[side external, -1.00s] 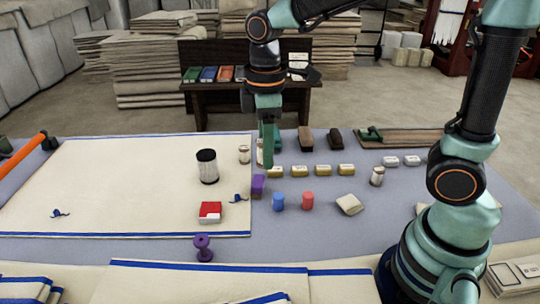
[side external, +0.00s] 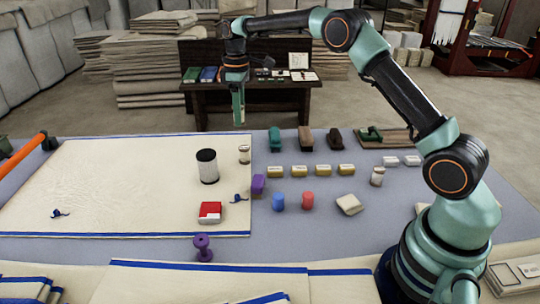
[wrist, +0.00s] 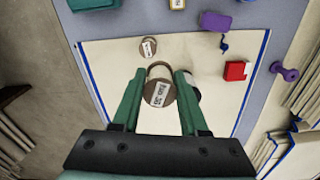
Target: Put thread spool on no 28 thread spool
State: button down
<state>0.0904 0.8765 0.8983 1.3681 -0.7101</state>
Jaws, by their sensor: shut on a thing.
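My gripper (side external: 238,118) is raised above the far edge of the work table in the side view. In the wrist view my gripper (wrist: 160,98) has its green fingers on both sides of a round brown spool (wrist: 158,94) with a white label, shut on it. The label's print is too small to read surely. In the side view the held spool is not clearly visible. Another small spool (side external: 244,154) stands upright on the cream cloth near its far right edge. In the wrist view this standing spool (wrist: 148,48) lies beyond the held one, apart from it.
A larger black-and-white cylinder (side external: 207,166) stands close to the standing spool. A purple block (side external: 258,184), a red-and-white box (side external: 210,212) and several yellow-and-white blocks lie nearby. A similar small spool or jar (side external: 377,176) stands right. Much of the cream cloth (side external: 110,185) is clear.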

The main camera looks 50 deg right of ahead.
aim_at(245, 148)
jog(key=f, duration=0.3)
jog(key=d+f, duration=0.1)
jog(key=f, duration=0.2)
jog(key=w+d+f, duration=0.1)
jog(key=f, duration=0.2)
jog(key=shift+w+d+f, duration=0.1)
jog(key=shift+f, duration=0.15)
jog(key=shift+f, duration=0.15)
jog(key=shift+c, duration=2.2)
grip_release()
